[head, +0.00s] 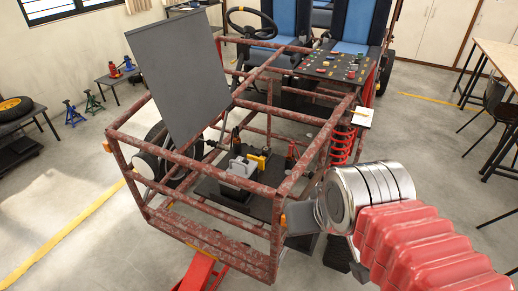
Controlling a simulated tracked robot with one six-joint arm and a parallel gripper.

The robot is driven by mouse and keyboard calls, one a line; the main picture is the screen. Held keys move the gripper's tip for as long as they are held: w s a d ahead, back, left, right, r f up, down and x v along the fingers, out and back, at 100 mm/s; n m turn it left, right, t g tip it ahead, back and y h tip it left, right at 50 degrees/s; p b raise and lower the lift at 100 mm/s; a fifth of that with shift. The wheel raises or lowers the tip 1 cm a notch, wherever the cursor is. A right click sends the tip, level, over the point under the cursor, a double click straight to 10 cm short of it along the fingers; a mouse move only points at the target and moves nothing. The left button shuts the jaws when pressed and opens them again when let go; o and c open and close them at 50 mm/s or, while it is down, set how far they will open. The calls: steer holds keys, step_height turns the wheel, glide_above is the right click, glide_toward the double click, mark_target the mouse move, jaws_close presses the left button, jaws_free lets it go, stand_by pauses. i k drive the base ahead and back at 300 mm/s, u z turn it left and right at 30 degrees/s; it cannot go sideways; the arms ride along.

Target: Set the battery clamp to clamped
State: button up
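A small block with a pale grey top (240,169) and a dark lower part, probably the battery, sits on the dark floor plate inside the front of the kart frame. A small yellow piece (258,159) stands at its right; I cannot tell whether this is the clamp or how it is set. My gripper (296,220) is at the end of my silver wrist, by the frame's front right corner, right of and nearer than the block. It is apart from the block. Its fingers are small and partly hidden, so I cannot see whether they are open.
The rusty red tube frame (215,176) surrounds the block, with bars in front and above. A raised dark grey panel (180,75) stands at its left. A red coil spring (342,140) and a control panel (335,66) are at the right. A red jack (202,272) is below the front.

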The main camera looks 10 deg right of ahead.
mark_target(259, 159)
steer(key=z, duration=0.05)
steer(key=i, duration=0.95)
steer(key=u, duration=0.1)
